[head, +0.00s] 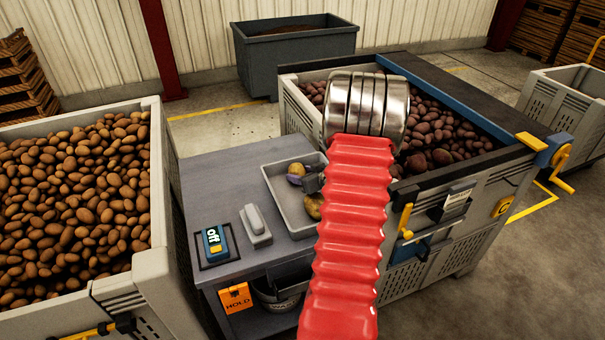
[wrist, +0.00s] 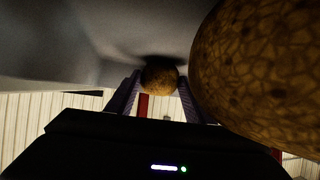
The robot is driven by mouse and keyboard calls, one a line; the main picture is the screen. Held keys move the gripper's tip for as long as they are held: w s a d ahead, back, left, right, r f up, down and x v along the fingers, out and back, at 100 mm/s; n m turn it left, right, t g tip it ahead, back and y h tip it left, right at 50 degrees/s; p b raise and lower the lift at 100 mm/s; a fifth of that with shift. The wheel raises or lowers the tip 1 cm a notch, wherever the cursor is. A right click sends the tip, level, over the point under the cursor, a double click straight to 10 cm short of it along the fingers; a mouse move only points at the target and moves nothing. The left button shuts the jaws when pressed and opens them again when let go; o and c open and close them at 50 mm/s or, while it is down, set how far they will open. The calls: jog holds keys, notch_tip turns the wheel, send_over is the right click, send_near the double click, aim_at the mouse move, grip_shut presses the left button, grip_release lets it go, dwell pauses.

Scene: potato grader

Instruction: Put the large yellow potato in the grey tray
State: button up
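The grey tray (head: 283,203) lies on the dark table. A yellow potato (head: 297,169) is at the tray's far part, between the purple fingers of my gripper (head: 298,180). In the wrist view this potato (wrist: 160,75) fills the gap between my fingertips (wrist: 160,80), with a shadow on the grey surface behind it. Another yellow potato (head: 313,206) is in the tray nearer the front, partly hidden by my arm. A yellow potato also looms at the right of the wrist view (wrist: 265,75), very close to the camera. I cannot tell which is larger.
A blue device reading "off" (head: 213,244) and a grey object (head: 255,225) stand left of the tray. A crate of brown potatoes (head: 155,190) is at left, a crate of reddish potatoes (head: 295,112) behind my arm. An orange HOLD sign (head: 236,298) hangs in front.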

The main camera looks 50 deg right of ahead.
jog(key=o, duration=0.4)
jog(key=shift+r, duration=0.15)
jog(key=v, duration=1.2)
jog(key=shift+w, duration=0.1)
dwell(0.6)
jog(key=w+a+r+g+h, duration=0.1)
jog(key=w+a+r+h, duration=0.1)
jog(key=w+a+r, duration=0.45)
jog(key=w+a+r+g+h, duration=0.1)
jog(key=w+a+r+g, duration=0.1)
jog(key=a+r, duration=0.7)
jog(key=s+a+n+g+y, duration=0.1)
jog(key=s+a+y, duration=0.2)
jog(key=s+a, duration=0.4)
jog(key=s+a+n+g+y, duration=0.2)
jog(key=s+a, duration=0.5)
jog(key=a, duration=1.8)
jog(key=shift+y, duration=0.8)
